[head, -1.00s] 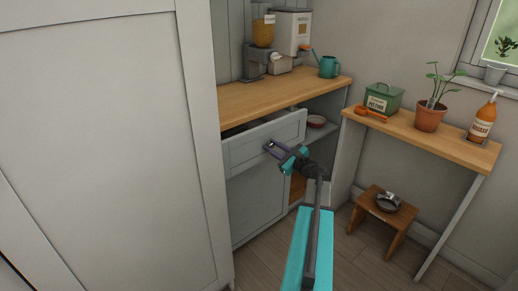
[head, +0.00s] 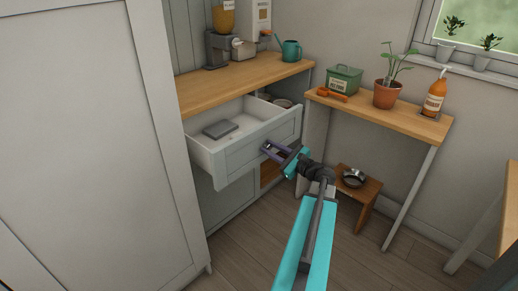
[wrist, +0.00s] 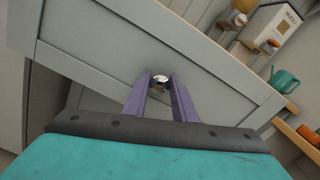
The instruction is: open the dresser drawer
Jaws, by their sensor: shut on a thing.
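The dresser drawer (head: 248,149) is a light grey panel-fronted drawer under a wooden top. It stands well out from the dresser, and its inside shows, with a flat grey object (head: 220,129) lying in it. My gripper (head: 268,148) is at the drawer's front in the head view. In the wrist view my gripper (wrist: 160,82) has its two purple fingers on either side of a small shiny knob (wrist: 160,79) on the drawer front (wrist: 110,50). The fingers are shut on the knob. The fingertips partly hide the knob.
A tall pale cabinet (head: 90,130) stands close on the left. A side table (head: 385,114) with a potted plant is at right, with a stool (head: 362,187) below. Floor in front is clear.

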